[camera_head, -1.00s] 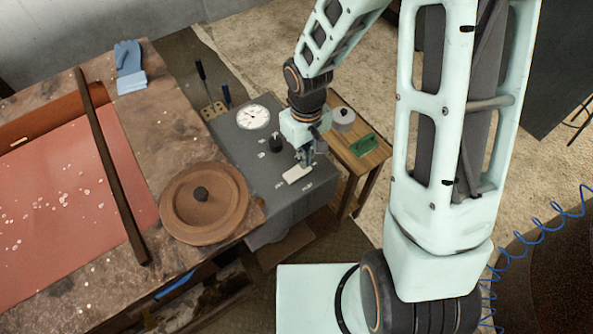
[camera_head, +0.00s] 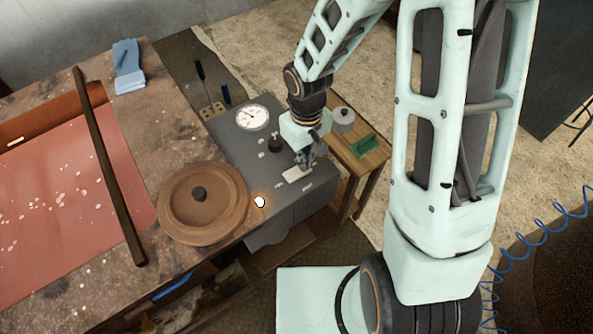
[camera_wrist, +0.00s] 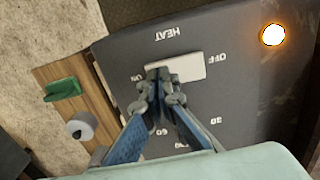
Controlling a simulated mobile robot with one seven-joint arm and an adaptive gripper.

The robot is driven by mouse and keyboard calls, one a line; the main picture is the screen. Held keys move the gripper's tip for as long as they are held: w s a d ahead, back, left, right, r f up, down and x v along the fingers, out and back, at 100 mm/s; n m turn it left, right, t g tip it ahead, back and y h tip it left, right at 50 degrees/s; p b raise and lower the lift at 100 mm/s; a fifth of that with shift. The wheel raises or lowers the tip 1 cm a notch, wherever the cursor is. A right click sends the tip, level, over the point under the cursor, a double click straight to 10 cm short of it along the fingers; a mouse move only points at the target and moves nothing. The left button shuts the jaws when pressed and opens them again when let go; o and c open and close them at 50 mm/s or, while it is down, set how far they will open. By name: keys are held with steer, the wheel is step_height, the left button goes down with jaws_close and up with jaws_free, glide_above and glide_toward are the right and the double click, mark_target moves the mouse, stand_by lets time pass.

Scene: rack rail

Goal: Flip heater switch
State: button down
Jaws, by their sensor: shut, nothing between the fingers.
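The heater switch (camera_wrist: 188,68) is a pale rocker on the dark grey control box (camera_head: 270,175), marked HEAT, with ON and OFF at its two ends. In the head view the switch (camera_head: 298,174) lies partly below my gripper (camera_head: 304,164). In the wrist view my gripper (camera_wrist: 163,74) is shut and empty, its tips over the ON end of the switch. They look at or very near its surface; contact is not certain. A round indicator lamp (camera_wrist: 272,35) glows bright white-orange beyond the OFF end; this lamp (camera_head: 260,202) also shows in the head view.
A dial gauge (camera_head: 252,118) and a black knob (camera_head: 275,145) are on the box. A brown round lid (camera_head: 203,203) sits to its left on the workbench. A wooden stand (camera_head: 366,160) with a grey roll (camera_head: 343,120) and a green object (camera_head: 364,146) stands to its right.

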steer(key=shift+r+p, duration=2.9)
steer(key=shift+r, duration=0.7)
steer(key=shift+f, duration=0.1)
